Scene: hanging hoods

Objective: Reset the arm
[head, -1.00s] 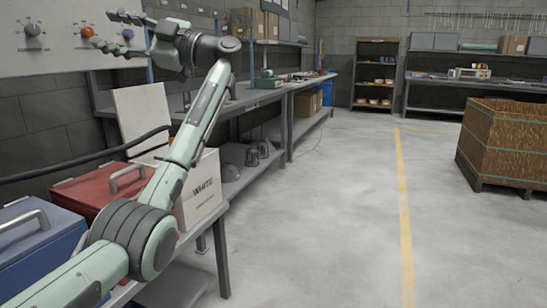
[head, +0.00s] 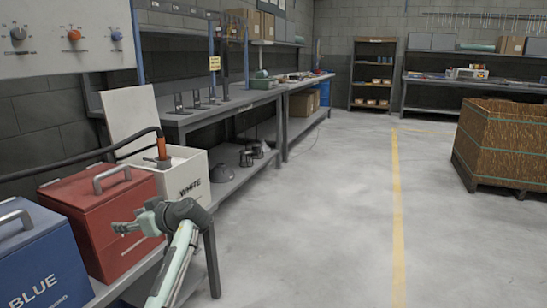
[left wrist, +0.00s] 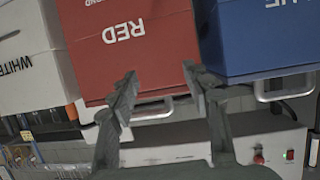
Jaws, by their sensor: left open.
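My left arm is low in the head view, and my left gripper (head: 124,229) is in front of the red box (head: 95,210), pointing left. In the left wrist view the two fingers of the left gripper (left wrist: 159,70) stand apart with nothing between them. The red box also shows there (left wrist: 140,50), beyond the fingers. My right gripper is in neither view.
A blue box (head: 35,260) and an open white box (head: 190,183) flank the red box on the bench. An orange-handled tool (head: 161,146) on a black hose stands in the white box. Open floor (head: 320,220) lies to the right.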

